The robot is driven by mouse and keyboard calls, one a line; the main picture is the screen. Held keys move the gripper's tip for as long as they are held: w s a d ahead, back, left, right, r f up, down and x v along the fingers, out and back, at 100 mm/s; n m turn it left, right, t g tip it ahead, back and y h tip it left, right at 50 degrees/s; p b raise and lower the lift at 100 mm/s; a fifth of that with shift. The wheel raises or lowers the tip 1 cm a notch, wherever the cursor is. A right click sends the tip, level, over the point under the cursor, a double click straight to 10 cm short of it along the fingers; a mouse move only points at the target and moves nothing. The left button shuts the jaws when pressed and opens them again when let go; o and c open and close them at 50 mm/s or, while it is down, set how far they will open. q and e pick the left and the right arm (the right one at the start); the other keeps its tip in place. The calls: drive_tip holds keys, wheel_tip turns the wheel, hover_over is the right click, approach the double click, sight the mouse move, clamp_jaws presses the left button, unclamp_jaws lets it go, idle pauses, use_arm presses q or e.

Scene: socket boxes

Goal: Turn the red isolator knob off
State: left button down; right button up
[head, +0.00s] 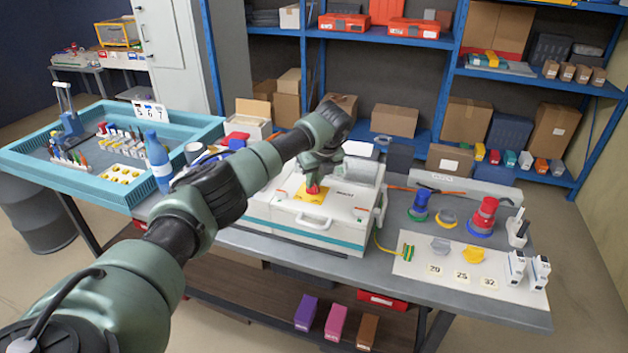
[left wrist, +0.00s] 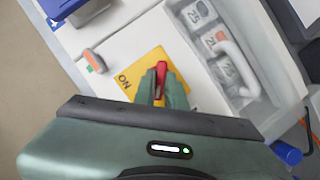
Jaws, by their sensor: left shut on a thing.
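The red isolator knob (head: 312,188) stands on a yellow plate (head: 321,207) on top of the white socket box (head: 345,240). The knob (left wrist: 161,71) and the plate (left wrist: 127,83) also show in the left wrist view. The plate's "ON" lettering shows left of the knob. My left gripper (left wrist: 163,88) is shut on the knob, with a green finger at each side. In the head view the gripper (head: 314,175) reaches down from above, and its fingers hide part of the knob. The knob's grip runs roughly up and down in the wrist view. My right gripper is out of view.
A clear cover (head: 362,172) with numbered breakers under it is right of the plate. Blue and red plugs (head: 484,215) stand at the bench's right. A teal tray (head: 85,190) stands left, and shelves are behind.

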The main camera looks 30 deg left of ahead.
use_arm(q)
drive_tip(key=c, duration=1.5)
unclamp_jaws()
drive_tip(key=shift+o, duration=0.2)
drive_tip(key=shift+r, duration=0.1)
drive_tip(key=b+v, duration=0.2)
drive_tip(key=v, duration=0.5)
drive_tip(key=shift+r, duration=0.3)
drive_tip(key=shift+d, duration=0.1)
